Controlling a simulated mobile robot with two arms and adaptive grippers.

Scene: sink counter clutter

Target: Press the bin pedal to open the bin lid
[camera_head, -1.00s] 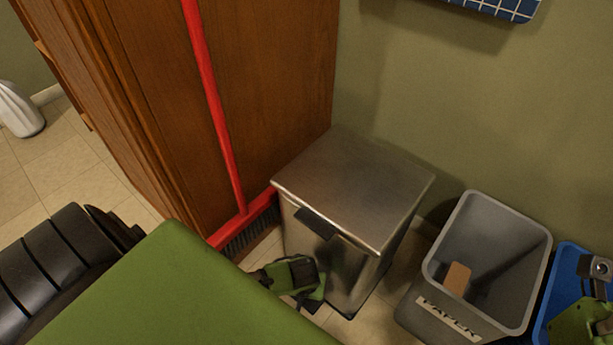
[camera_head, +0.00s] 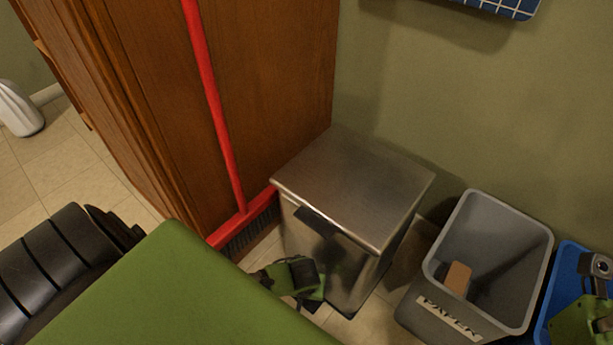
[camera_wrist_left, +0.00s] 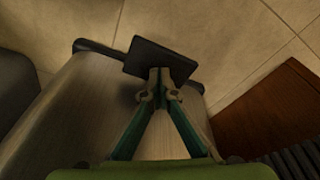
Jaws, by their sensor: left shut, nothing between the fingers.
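The metal bin (camera_head: 350,190) stands against the wall with its lid flat and closed. A dark handle or tab (camera_head: 317,222) is on its front upper edge. My left gripper's wrist (camera_head: 295,277) is low in front of the bin; its fingers are hidden in the head view. In the left wrist view, the black pedal plate (camera_wrist_left: 162,56) sticks out from the bin's grey base (camera_wrist_left: 85,100). My left gripper (camera_wrist_left: 159,74) is shut and empty, its tips over the pedal's near edge. Whether they touch it I cannot tell. My right wrist (camera_head: 590,300) shows at the right edge, fingers unclear.
A red broom (camera_head: 218,120) leans on the wooden cabinet (camera_head: 270,70) left of the bin. An open grey bin (camera_head: 535,260) with a brown block (camera_head: 457,278) inside stands to the right. A blue container (camera_head: 560,265) is beyond it.

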